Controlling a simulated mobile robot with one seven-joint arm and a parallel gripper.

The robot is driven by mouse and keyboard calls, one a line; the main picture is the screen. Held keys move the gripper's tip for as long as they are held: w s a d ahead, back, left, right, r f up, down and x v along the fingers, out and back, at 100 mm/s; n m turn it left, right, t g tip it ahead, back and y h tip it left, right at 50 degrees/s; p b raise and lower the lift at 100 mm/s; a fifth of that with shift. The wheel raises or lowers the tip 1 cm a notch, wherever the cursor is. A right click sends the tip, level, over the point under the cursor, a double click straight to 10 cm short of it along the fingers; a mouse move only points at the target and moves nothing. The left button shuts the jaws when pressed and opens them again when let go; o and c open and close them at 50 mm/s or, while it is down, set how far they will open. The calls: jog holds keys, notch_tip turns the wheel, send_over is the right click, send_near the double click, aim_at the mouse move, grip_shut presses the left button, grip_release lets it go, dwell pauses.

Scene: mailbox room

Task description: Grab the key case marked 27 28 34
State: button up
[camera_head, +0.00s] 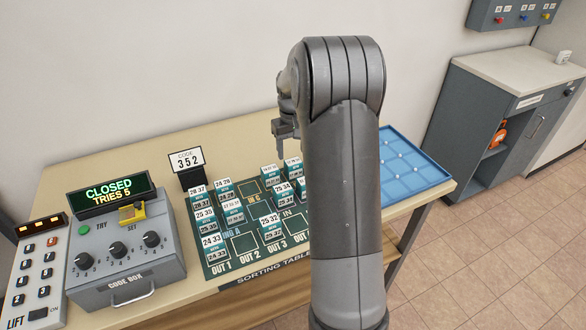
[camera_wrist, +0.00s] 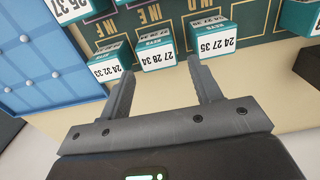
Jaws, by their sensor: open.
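The key case marked 27 28 34 (camera_wrist: 158,58) is a small teal box with a white number face. It stands upright on the sorting mat and appears upside down in the wrist view. My gripper (camera_wrist: 161,72) is open and empty, its two fingers pointing toward this case, one at either side of it in the picture. The case seems to lie just beyond the fingertips; I cannot tell whether they touch it. In the head view my gripper (camera_head: 284,130) is partly hidden by my arm, and I cannot make out the case there.
A case marked 24 32 33 (camera_wrist: 106,69) stands close left, and one marked 24 27 35 (camera_wrist: 214,42) stands right. A blue compartment tray (camera_head: 412,178) lies at the table's right end.

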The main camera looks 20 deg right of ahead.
aim_at(293, 161)
notch_tip(293, 161, down, 8)
jog(key=shift+d+r, duration=0.15)
jog(key=shift+r, duration=0.1)
jog(key=shift+c, duration=0.2)
jog(key=c, duration=0.8)
jog(key=shift+o, duration=0.2)
jog(key=shift+r, duration=0.1)
